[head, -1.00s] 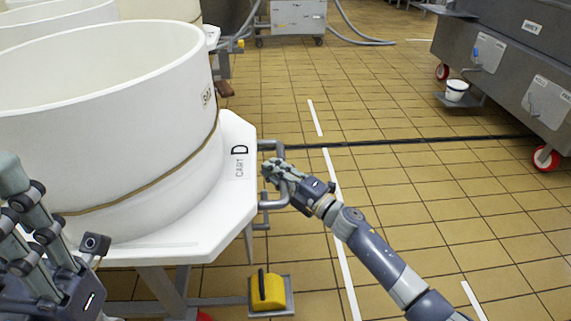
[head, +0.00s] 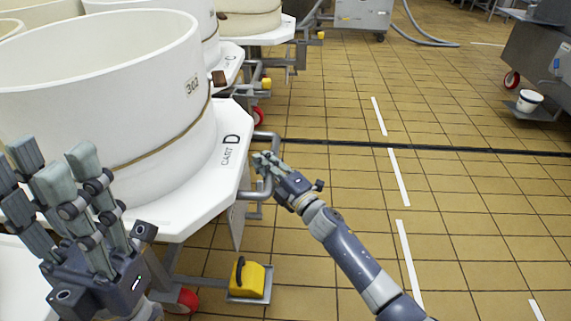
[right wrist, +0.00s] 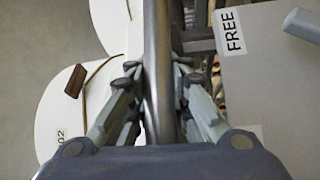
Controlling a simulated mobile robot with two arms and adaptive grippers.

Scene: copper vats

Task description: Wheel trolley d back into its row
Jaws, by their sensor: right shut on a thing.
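Trolley d (head: 180,212) has a white octagonal top marked "CART D" and carries a large white round vat (head: 105,100) with a brown band. Its tubular metal handle (head: 251,194) stands out from the right side. My right gripper (head: 266,163) is shut on this handle; in the right wrist view the bar (right wrist: 157,50) runs between the fingers. My left gripper (head: 58,172) is at the lower left, in front of the vat, with fingers spread, open and empty. A yellow pedal (head: 252,280) and a red wheel (head: 188,299) show under the trolley.
Other vat trolleys (head: 262,36) stand behind trolley d in a row. White floor dashes (head: 399,176) run along the right, and a dark drain line (head: 430,148) crosses the tiles. A grey machine (head: 537,70) and a white bucket (head: 529,101) are far right. Floor between is clear.

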